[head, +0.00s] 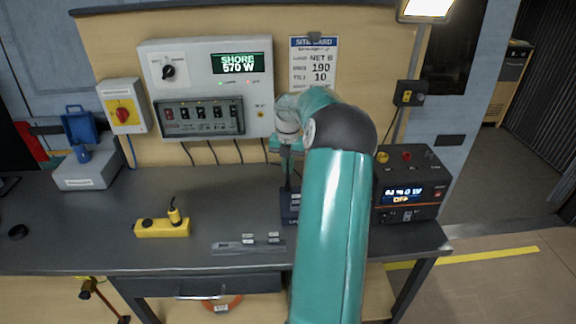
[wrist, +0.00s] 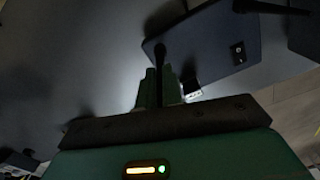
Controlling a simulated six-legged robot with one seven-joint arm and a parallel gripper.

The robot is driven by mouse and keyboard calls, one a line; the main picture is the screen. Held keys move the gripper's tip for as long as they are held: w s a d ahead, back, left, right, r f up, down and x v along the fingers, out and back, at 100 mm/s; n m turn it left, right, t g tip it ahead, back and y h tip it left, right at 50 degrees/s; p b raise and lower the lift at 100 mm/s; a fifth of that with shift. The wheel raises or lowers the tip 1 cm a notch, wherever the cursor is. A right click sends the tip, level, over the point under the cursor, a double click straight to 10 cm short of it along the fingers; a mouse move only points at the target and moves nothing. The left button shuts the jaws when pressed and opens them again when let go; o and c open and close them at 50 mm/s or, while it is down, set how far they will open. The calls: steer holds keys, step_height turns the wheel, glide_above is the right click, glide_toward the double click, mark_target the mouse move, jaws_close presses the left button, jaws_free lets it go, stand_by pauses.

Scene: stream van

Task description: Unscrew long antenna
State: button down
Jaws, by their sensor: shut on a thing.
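A dark blue box (head: 290,208) stands on the grey bench, partly hidden behind my arm; it also shows in the wrist view (wrist: 210,40). A thin black antenna (wrist: 160,55) with a rounded end shows between my fingers at the box's near left edge. My gripper (wrist: 158,88) is shut on this antenna. In the head view, my gripper (head: 287,160) points down above the box, with a thin dark upright shaft below it. The antenna's joint with the box is not clear in either view.
A black-and-orange power unit (head: 408,190) stands right of the box. A control panel (head: 205,85) is on the back wall. The bench's left middle is clear.

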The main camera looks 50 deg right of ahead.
steer(key=n, duration=0.3)
steer(key=shift+n, duration=0.4)
steer(key=c, duration=1.6)
jaws_free()
steer(key=m, duration=0.4)
steer(key=m, duration=0.4)
